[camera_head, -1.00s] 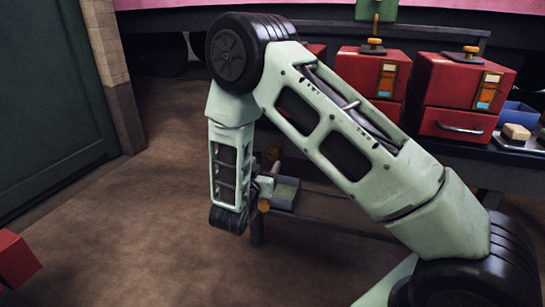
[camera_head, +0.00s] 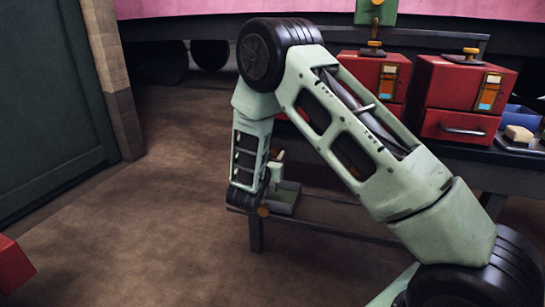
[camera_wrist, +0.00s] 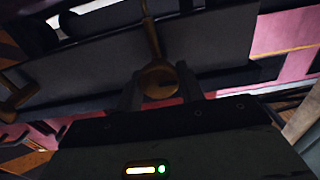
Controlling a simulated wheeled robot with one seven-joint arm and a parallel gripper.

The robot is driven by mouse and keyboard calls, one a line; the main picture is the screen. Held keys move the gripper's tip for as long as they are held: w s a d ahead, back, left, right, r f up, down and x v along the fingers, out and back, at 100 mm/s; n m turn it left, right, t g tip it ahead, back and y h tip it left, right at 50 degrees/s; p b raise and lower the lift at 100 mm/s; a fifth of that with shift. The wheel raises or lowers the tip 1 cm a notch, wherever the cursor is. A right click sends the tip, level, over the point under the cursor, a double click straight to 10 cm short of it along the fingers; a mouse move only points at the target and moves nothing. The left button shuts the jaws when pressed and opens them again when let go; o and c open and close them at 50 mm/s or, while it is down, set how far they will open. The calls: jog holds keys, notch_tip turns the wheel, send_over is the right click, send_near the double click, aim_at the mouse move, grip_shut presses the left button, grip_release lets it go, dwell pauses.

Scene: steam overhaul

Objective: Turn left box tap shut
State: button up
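Two red boxes stand on the dark bench in the head view, a middle one (camera_head: 362,72) and a right one (camera_head: 446,88). Each has a brass tap on top, the middle tap (camera_head: 374,50) and the right tap (camera_head: 463,57). The left box is almost wholly hidden behind my arm; its tap cannot be made out there. In the wrist view my gripper (camera_wrist: 159,98) has its fingers apart. A round brass fitting with a stem (camera_wrist: 158,79) shows between the fingertips; I cannot tell whether they touch it. Another brass fitting (camera_wrist: 14,95) is at the left edge.
The dark bench (camera_head: 480,153) runs along the right. A pale block (camera_head: 517,133) lies at its right end. A low rail (camera_head: 330,221) runs beneath. A red object (camera_head: 14,264) is at the lower left. The brown floor (camera_head: 150,235) at left is clear.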

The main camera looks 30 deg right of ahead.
jog(key=shift+m, duration=0.3)
jog(key=shift+c, duration=0.3)
jog(key=m+b, duration=0.1)
jog(key=m, duration=0.2)
jog(key=shift+f+m, duration=0.15)
jog(key=shift+m, duration=0.15)
jog(key=m+b, duration=0.2)
jog(key=m, duration=0.2)
jog(key=shift+s+f+m+b, duration=0.1)
jog(key=shift+s+m+b, duration=0.05)
jog(key=shift+m+b, duration=0.15)
jog(key=m+b, duration=0.4)
jog(key=m, duration=0.1)
jog(key=shift+f, duration=0.2)
jog(key=shift+r+m+b, duration=0.1)
jog(key=shift+m+b, duration=1.65)
jog(key=shift+m, duration=0.25)
jog(key=o, duration=0.9)
jog(key=shift+r, duration=0.1)
jog(key=p+v, duration=0.5)
jog(key=v, duration=1.2)
jog(key=shift+s+a, duration=0.1)
jog(key=shift+s, duration=0.1)
